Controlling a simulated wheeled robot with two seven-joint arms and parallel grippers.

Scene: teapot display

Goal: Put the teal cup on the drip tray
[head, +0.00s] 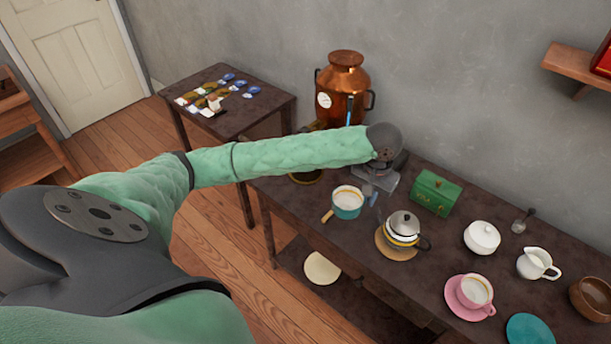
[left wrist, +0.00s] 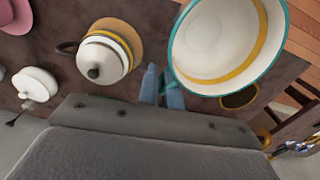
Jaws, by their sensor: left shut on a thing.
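The teal cup (head: 346,209) is teal outside and white inside with a yellow band and handle. It is upright near the table's front edge, and looms large in the left wrist view (left wrist: 215,45). My left gripper (head: 371,194) comes down at its right side, and its fingers (left wrist: 163,92) are shut on the cup's wall at the rim. I cannot tell whether the cup's base touches the table. A dark round disc with a brassy rim, seemingly the drip tray (head: 305,178), lies below the copper urn, partly hidden by my left arm. My right gripper is not in view.
The copper urn (head: 345,85) stands behind my arm. A lidded teapot (head: 402,228) on a round wooden mat is close right of the cup. A green box (head: 436,192), white sugar bowl (head: 482,237), pink cup (head: 474,291) and teal saucer (head: 529,330) are further right.

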